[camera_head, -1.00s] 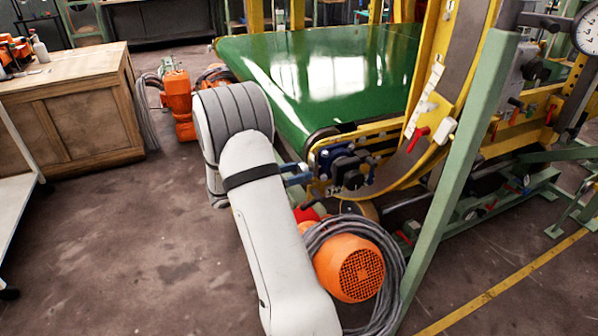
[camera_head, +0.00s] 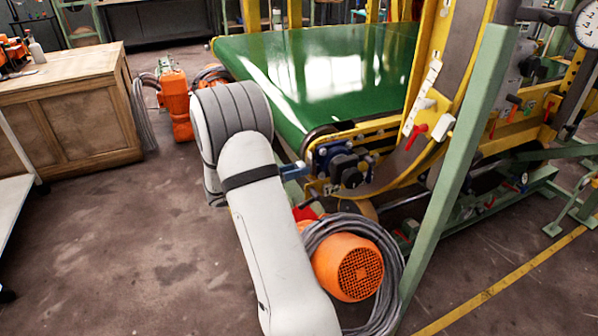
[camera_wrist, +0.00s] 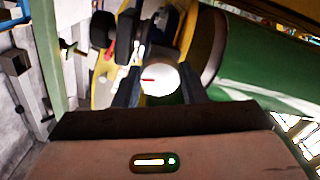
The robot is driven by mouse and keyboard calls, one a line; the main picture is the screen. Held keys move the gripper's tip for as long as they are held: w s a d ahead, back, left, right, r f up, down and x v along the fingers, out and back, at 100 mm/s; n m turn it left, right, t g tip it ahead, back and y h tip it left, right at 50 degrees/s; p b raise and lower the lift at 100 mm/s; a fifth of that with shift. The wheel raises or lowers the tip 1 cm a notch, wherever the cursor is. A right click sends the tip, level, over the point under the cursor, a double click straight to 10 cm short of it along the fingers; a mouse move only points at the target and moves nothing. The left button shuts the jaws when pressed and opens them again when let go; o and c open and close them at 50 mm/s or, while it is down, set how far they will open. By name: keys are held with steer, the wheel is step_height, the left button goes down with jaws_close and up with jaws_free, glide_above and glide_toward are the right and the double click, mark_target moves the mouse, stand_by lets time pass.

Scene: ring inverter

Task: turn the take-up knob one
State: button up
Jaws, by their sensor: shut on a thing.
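The take-up knob (camera_wrist: 160,79) is a round white-faced knob with a short red mark, seen face-on in the wrist view. The mark lies about level, left of the knob's middle. My gripper (camera_wrist: 159,84) has one dark finger on each side of the knob and is shut on it. In the head view my gripper (camera_head: 294,171) shows only in part, beside the yellow frame at the near corner of the green belt. My arm hides the knob there.
The green belt (camera_head: 330,75) lies behind the gripper. Black round parts (camera_head: 350,170) sit on the yellow frame just right of it. An orange motor (camera_head: 348,266) with coiled grey cable stands below. A green post (camera_head: 462,165) rises at right. Floor at left is clear.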

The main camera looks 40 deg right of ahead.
steer(key=shift+s+a+f+m+p, duration=0.1)
steer(key=shift+m+p, duration=5.35)
steer(key=shift+m, duration=1.8)
steer(key=shift+s+a+f+m+p, duration=0.1)
steer(key=shift+m+p, duration=5.35)
steer(key=shift+m, duration=1.8)
steer(key=shift+n, duration=0.3)
